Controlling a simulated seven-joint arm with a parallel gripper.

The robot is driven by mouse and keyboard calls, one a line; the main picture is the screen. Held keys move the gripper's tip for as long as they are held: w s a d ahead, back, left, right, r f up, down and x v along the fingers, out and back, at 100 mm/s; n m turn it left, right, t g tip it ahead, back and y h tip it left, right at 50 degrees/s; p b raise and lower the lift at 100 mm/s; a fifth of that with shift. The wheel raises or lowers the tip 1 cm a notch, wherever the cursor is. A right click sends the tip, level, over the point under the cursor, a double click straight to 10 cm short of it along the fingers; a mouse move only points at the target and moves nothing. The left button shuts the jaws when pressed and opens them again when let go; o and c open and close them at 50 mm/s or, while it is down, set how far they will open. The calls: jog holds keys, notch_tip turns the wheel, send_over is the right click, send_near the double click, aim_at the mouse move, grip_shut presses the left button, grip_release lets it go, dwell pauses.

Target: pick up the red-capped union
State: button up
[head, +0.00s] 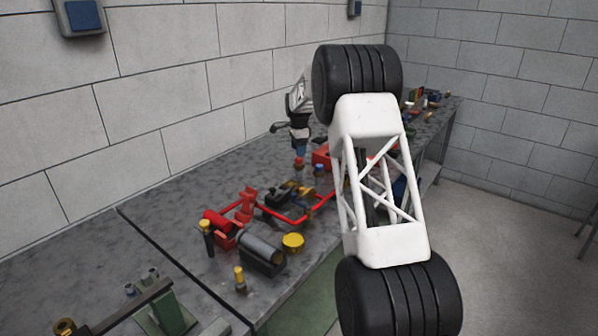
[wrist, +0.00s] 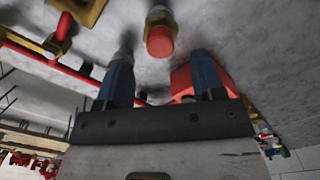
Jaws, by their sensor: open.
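The red-capped union (wrist: 160,41) shows at the upper middle of the wrist view, with a red round end and a brass-coloured collar behind it. My gripper (wrist: 161,56) has its two blue fingers apart, one on each side of the union in the picture. I cannot tell whether the fingertips are level with it; no contact shows. In the head view my gripper (head: 300,146) points down over the far part of the bench.
A red block (wrist: 183,82) is close to the right finger. A brass fitting and red pipe (wrist: 62,27) lie to the left. In the head view, red pipework, a dark cylinder (head: 262,252) and a yellow disc (head: 292,242) stand nearer on the grey bench (head: 150,215). My arm hides part of the bench.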

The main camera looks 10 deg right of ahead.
aim_at(299, 159)
jog(key=shift+f, duration=2.6)
jog(key=shift+c, duration=0.3)
grip_shut()
